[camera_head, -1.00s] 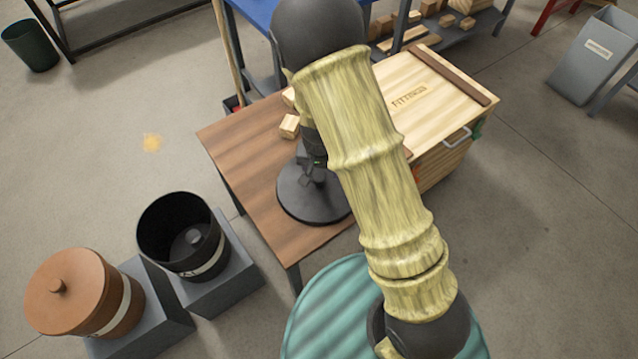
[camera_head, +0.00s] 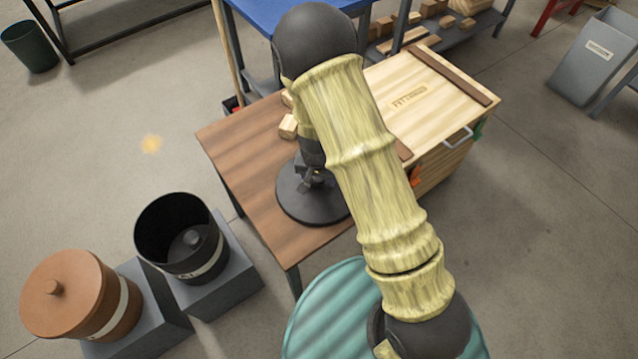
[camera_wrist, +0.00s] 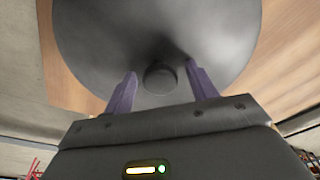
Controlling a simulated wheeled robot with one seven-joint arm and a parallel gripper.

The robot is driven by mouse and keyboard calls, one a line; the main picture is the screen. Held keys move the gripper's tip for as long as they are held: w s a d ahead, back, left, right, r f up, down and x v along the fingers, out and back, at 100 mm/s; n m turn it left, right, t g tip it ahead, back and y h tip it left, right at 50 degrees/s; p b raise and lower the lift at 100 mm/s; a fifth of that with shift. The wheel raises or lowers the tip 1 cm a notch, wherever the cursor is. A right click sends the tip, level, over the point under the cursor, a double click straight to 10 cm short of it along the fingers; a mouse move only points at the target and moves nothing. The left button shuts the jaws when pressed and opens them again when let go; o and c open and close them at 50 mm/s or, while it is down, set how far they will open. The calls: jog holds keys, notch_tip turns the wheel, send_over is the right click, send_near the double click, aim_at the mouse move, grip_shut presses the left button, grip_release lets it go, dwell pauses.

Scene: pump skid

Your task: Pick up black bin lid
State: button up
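The black bin lid (camera_head: 312,207) is a dark round disc lying on the brown wooden table. In the wrist view the lid (camera_wrist: 95,40) fills the top, with its round knob (camera_wrist: 160,77) near the middle. My gripper (camera_wrist: 160,85) is open, with one purple finger on each side of the knob and gaps between. In the head view my gripper (camera_head: 315,178) is over the lid, partly hidden by my arm. The black bin (camera_head: 180,232) stands open on a grey block at the lower left.
A brown lidded bin (camera_head: 75,300) stands beside the black bin. A wooden FITTINGS crate (camera_head: 430,90) is right of the lid, and small wooden blocks (camera_head: 288,127) lie behind it. The table's front left (camera_head: 285,245) is bare.

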jog(key=c, duration=1)
jog(key=shift+r, duration=0.1)
notch_tip(320, 180, up, 10)
jog(key=p, duration=0.3)
jog(key=w+d+f+n, duration=0.1)
jog(key=w+d, duration=0.3)
jog(key=d, duration=0.9)
jog(key=shift+d+f+n, duration=0.25)
jog(key=shift+f+n, duration=0.15)
jog(key=shift+n, duration=0.3)
jog(key=shift+w+d, duration=0.1)
jog(key=shift+w, duration=0.05)
